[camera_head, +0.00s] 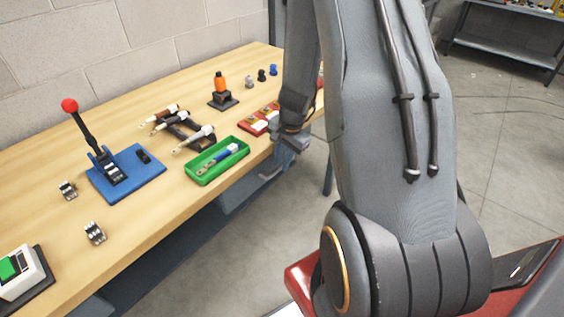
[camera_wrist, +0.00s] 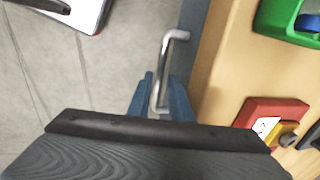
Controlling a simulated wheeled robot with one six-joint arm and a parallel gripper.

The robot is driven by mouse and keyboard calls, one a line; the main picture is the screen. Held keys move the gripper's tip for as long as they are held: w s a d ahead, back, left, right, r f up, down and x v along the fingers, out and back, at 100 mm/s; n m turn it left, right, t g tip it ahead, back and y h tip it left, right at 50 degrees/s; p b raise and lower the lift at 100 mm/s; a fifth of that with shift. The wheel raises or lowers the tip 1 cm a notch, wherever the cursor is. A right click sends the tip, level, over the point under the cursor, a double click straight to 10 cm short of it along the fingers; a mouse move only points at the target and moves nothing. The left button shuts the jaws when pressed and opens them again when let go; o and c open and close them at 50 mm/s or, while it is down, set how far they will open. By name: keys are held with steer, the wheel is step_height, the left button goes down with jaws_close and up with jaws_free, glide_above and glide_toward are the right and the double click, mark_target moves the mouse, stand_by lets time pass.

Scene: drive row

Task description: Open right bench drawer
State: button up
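The bench drawer front shows as a blue-grey strip (camera_wrist: 190,20) beside the wooden top in the wrist view. Its bent metal bar handle (camera_wrist: 161,70) stands out from it and also shows in the head view (camera_head: 271,175). My gripper (camera_wrist: 161,78) is at the lower part of the handle, with one blue finger on each side of the bar. The fingers look apart, with a small gap around the bar. In the head view my gripper (camera_head: 289,158) is at the bench's front edge, partly hidden by my arm. The drawer looks closed.
Concrete floor (camera_head: 510,140) lies open at right, with a metal shelf (camera_head: 505,50) behind.

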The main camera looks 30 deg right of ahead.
steer(key=shift+f, duration=0.4)
jaws_close()
